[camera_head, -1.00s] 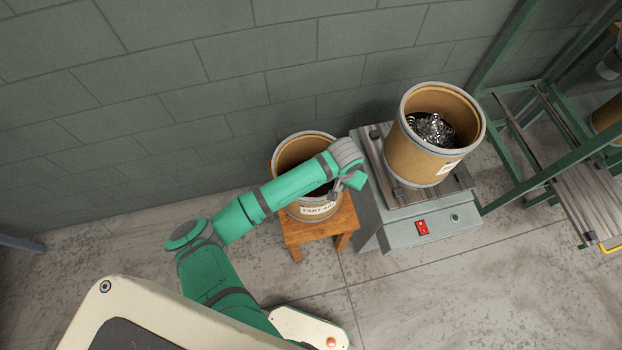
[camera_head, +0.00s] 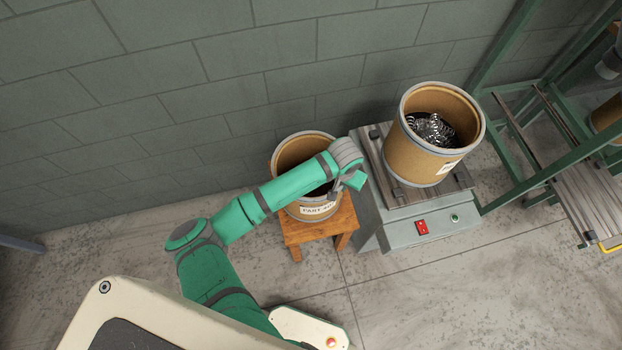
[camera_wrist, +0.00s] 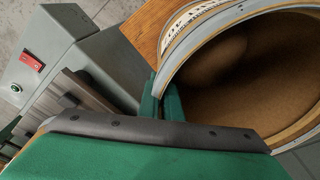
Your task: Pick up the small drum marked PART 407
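The small drum marked PART 407 (camera_head: 316,210) is brown fibreboard with a grey rim. It stands upright on a wooden stool (camera_head: 327,231), open at the top. Its label is partly readable in the head view. My gripper (camera_head: 353,181) is at the right side of its rim. In the wrist view the drum (camera_wrist: 250,85) looks empty, and my gripper's two green fingers (camera_wrist: 161,103) lie close together with the rim wall between them. My dark wrist edge hides part of the drum, and my forearm covers part of its opening in the head view.
A grey machine (camera_head: 410,225) with a red switch and a green button stands just right of the stool. A larger drum (camera_head: 420,160) holding metal coils sits on its roller top. A green frame (camera_head: 535,180) stands further right. A block wall is close behind.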

